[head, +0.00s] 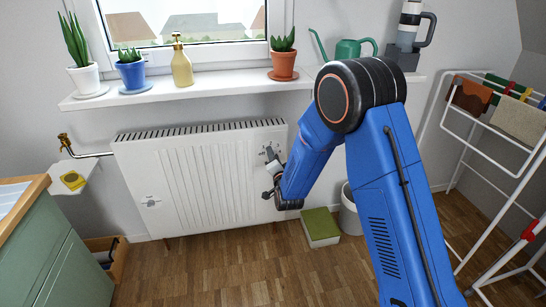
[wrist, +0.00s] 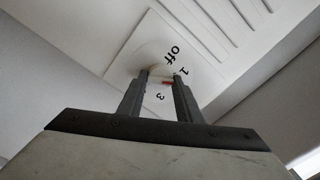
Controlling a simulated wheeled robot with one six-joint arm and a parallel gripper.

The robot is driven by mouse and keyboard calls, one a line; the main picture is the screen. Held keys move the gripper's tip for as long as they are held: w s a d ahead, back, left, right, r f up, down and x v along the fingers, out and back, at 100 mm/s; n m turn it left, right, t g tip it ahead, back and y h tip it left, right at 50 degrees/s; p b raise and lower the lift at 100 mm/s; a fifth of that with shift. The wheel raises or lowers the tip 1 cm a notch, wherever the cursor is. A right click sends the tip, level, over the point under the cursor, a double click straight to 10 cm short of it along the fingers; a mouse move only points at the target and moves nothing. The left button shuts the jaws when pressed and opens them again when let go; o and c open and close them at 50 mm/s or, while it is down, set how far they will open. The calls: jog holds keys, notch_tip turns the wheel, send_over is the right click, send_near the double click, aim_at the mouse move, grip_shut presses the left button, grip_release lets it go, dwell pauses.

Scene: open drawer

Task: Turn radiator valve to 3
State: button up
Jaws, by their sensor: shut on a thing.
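The white radiator (head: 195,180) hangs below the window. Its valve plate is at the upper right of the radiator, partly covered by my gripper (head: 268,157). In the wrist view the plate (wrist: 118,66) carries the marks "off", "1" and "3"; a mark between 1 and 3 is hidden by a finger. My gripper (wrist: 161,75) is shut on the pale valve knob (wrist: 158,66), one finger on each side. A small red pointer (wrist: 167,84) shows between the fingers, between the directions of 1 and 3. The knob is mostly hidden in the head view.
A green-topped box (head: 320,226) and a white bin (head: 349,212) stand right of the radiator. A drying rack (head: 500,130) is at right. The floor in front is clear.

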jog(key=shift+f+m, duration=0.2)
jog(key=shift+m, duration=3.8)
jog(key=shift+f+m, duration=0.15)
jog(key=shift+m, duration=3.85)
jog(key=o, duration=1)
jog(key=shift+o, duration=0.2)
jog(key=v, duration=1.7)
jog(key=shift+s, duration=0.25)
jog(key=shift+r, duration=0.15)
